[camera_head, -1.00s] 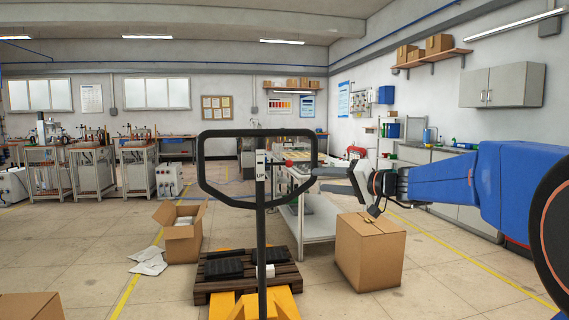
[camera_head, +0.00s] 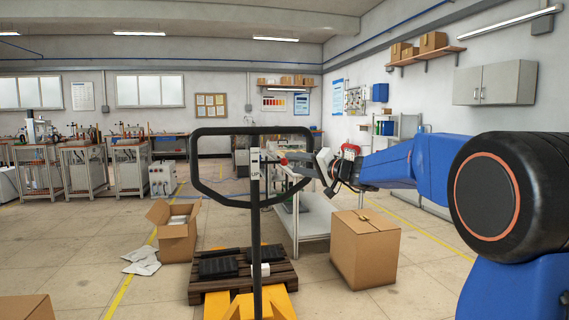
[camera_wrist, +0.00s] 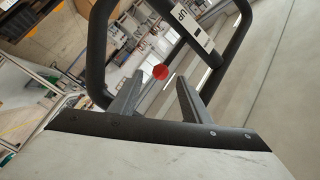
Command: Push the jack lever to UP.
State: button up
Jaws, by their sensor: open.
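The pallet jack's black loop handle (camera_head: 194,165) stands upright on its post in the middle of the head view. A white label (camera_head: 256,165) reading UP is on the post inside the loop; in the wrist view the label (camera_wrist: 190,25) looks tilted. A red round knob (camera_wrist: 160,72) shows in the wrist view below the label, between my fingertips in the picture. I cannot tell how deep it lies or the lever's position. My gripper (camera_head: 302,160) is open and empty, at the right side of the loop. No contact can be made out.
The yellow jack (camera_head: 240,308) carries a wooden pallet (camera_head: 205,292). A closed cardboard box (camera_head: 365,252) stands to the right, an open one (camera_head: 176,240) to the left. A metal cart (camera_head: 318,222) stands behind.

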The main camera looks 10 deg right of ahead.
aim_at(285, 162)
jog(key=shift+x, duration=2.85)
